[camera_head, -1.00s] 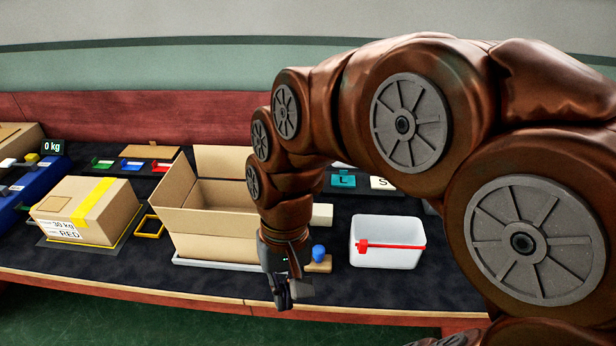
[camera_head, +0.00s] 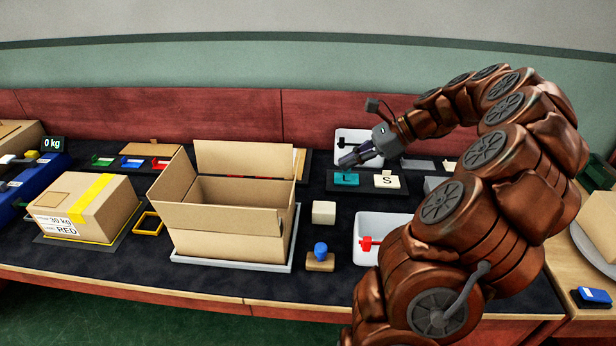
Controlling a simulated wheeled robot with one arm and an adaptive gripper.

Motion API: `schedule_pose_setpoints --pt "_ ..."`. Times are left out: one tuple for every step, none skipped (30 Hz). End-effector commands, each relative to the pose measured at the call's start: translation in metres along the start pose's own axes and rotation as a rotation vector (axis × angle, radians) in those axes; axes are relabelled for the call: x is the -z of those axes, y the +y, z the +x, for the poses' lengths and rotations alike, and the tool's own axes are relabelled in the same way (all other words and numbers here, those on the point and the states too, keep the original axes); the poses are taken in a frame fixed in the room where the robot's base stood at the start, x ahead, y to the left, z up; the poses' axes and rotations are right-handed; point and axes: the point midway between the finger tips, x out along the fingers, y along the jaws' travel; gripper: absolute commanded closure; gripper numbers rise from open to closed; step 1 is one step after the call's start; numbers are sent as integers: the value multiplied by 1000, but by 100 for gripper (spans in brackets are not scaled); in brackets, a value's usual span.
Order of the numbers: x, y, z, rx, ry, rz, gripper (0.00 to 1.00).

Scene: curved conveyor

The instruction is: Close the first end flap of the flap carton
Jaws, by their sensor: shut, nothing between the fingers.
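The flap carton (camera_head: 215,243) is an open brown box standing on a light grey plate (camera_head: 288,255) in the middle of the conveyor. Its back flap (camera_head: 245,159) stands up, its left flap (camera_head: 172,176) leans up and outward, and its front flap (camera_head: 212,219) hangs outward at the front. The right flap is hard to make out behind the front one. My gripper (camera_head: 345,161) is shut and empty, in the air to the right of the carton and apart from it, pointing left.
A taped carton marked RED (camera_head: 85,208) stands to the left. Right of the flap carton are a cream block (camera_head: 323,212), a blue-knobbed stamp (camera_head: 320,257) and a white bin (camera_head: 371,230). Teal L (camera_head: 346,179) and white S (camera_head: 387,181) blocks lie behind, near another white bin (camera_head: 357,137).

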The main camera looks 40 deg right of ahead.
Motion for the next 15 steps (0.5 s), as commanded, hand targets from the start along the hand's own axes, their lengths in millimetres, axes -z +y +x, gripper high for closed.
schedule_pose_setpoints --pt "10 -5 -7 22 -12 38 100" --pt "13 -7 -11 31 -17 54 100" --pt "16 -9 -14 40 -22 72 100" --pt "18 -10 -16 45 -24 82 100" --pt "20 -11 -17 49 -26 89 100" --pt "21 -11 -17 52 -28 94 100" --pt "21 -12 -16 52 -29 97 100" --pt "21 -12 -14 52 -29 98 100" --pt "20 -12 -11 52 -30 98 100" --pt "20 -12 -8 52 -29 97 100" --pt "20 -12 -4 51 -29 97 100" --pt "19 -12 0 51 -29 96 100" --pt "19 -12 4 50 -29 96 100" --pt "19 -12 8 49 -29 96 100" --pt "18 -13 15 49 -29 96 100"
